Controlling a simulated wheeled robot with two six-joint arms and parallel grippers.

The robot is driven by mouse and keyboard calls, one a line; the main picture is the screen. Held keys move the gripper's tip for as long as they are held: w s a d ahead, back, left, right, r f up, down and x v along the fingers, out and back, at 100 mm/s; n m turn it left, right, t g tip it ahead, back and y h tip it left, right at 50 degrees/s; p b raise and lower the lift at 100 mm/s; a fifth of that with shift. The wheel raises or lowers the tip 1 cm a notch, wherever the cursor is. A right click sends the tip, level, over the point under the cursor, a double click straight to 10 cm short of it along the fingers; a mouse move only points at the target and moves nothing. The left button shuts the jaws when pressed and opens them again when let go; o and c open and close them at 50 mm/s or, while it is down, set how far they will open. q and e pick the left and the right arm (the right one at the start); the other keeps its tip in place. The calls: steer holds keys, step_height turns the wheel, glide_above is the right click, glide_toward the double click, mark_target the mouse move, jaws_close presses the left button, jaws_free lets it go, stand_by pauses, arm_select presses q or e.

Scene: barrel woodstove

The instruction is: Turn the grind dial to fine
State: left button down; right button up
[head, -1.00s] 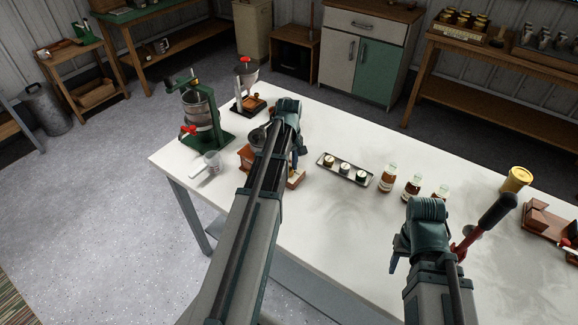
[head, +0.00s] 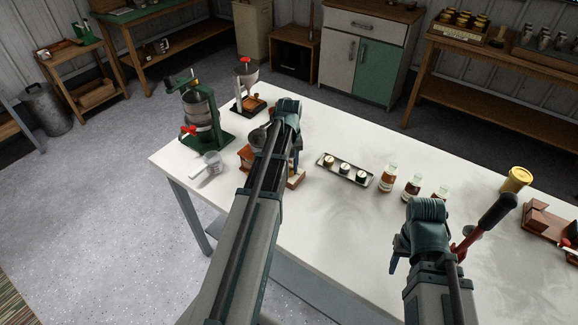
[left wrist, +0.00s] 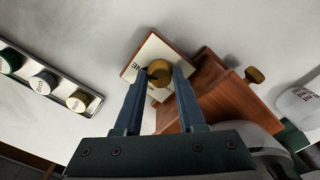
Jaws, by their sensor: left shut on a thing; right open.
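A wooden grinder (left wrist: 215,90) with a small brass knob on its drawer fills the middle right of the left wrist view. Beside it is a white plate (left wrist: 148,50) on a wooden backing, with part of a word ending in "NE" showing. A brass dial (left wrist: 159,73) sits on this plate. My left gripper (left wrist: 158,80) is shut on the dial, one finger on each side. In the head view my left arm covers most of the grinder (head: 245,154) and the dial. My right gripper (head: 394,263) is open at the table's front, well away from the grinder, its fingers partly hidden.
A tray with three lidded jars (head: 345,169) and several amber bottles (head: 388,177) stand right of the grinder. A red lever with a black grip (head: 492,214) rises beside my right arm.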

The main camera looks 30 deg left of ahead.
mark_target(289, 169)
arm_select(q)
steer(key=c, duration=0.5)
jaws_free()
steer(key=shift+r, duration=0.1)
step_height(289, 169, up, 14)
steer(key=p, duration=1.3)
steer(key=shift+p, duration=0.4)
arm_select(e)
step_height(289, 169, up, 14)
arm_select(q)
steer(key=shift+f, duration=0.2)
arm_select(e)
steer(key=shift+f, duration=0.15)
